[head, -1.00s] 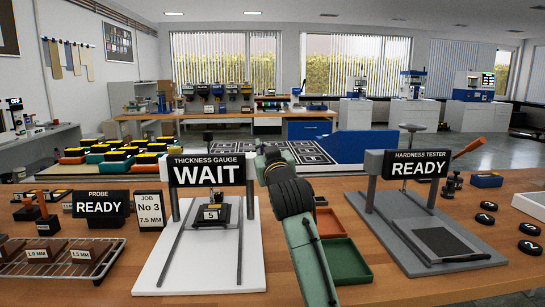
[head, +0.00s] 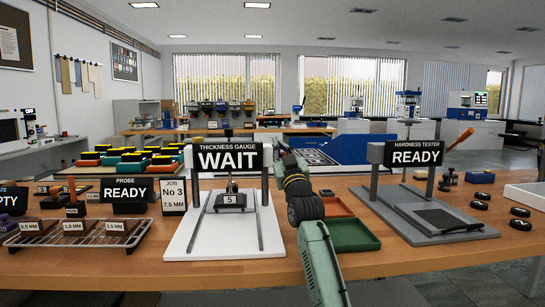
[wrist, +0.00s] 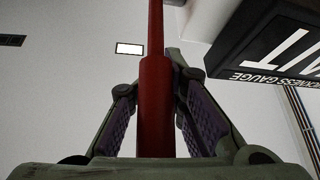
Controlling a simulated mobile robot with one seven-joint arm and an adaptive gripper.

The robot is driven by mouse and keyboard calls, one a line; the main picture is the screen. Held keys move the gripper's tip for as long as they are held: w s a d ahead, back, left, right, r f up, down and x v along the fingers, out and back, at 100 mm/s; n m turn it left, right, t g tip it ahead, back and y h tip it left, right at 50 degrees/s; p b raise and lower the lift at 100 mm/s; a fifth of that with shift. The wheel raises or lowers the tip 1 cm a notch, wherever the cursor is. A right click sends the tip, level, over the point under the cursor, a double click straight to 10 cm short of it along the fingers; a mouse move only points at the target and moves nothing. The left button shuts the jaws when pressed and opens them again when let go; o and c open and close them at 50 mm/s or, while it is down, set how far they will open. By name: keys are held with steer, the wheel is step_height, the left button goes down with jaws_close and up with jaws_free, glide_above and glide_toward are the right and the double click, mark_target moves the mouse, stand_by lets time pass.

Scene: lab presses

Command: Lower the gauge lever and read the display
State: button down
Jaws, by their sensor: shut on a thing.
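The thickness gauge (head: 185,240) stands on the bench on a white base, and its black display (head: 227,160) reads WAIT. A block marked 5 (head: 230,202) sits on the base below the display. My gripper (head: 283,152) is at the right side of the display, its fingers small and hard to make out in the head view. In the wrist view my gripper (wrist: 157,100) is shut on the red gauge lever (wrist: 156,105), which stands upright between the purple finger pads. The display's edge also shows in the wrist view (wrist: 270,50), beside the lever.
The hardness tester (head: 415,155) at the right reads READY. The probe sign (head: 127,190) at the left reads READY, beside a job card (head: 174,196) saying No 3, 7.5 MM. A rack (head: 65,238) holds labelled blocks. A green tray (head: 350,236) lies beside my arm.

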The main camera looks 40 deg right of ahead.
steer(key=shift+s+d+r+h+b, duration=0.2)
steer(key=shift+s+d+h+b, duration=0.1)
steer(key=shift+s+b, duration=0.1)
steer(key=c, duration=1.8)
jaws_free()
steer(key=shift+d, duration=0.1)
steer(key=shift+o, duration=1.4)
steer(key=shift+f, duration=0.1)
steer(key=shift+w+a, duration=0.1)
steer(key=shift+a, duration=0.1)
steer(key=shift+f, duration=0.1)
steer(key=shift+a+f, duration=0.2)
steer(key=v, duration=1.1)
steer(key=shift+s, duration=0.45)
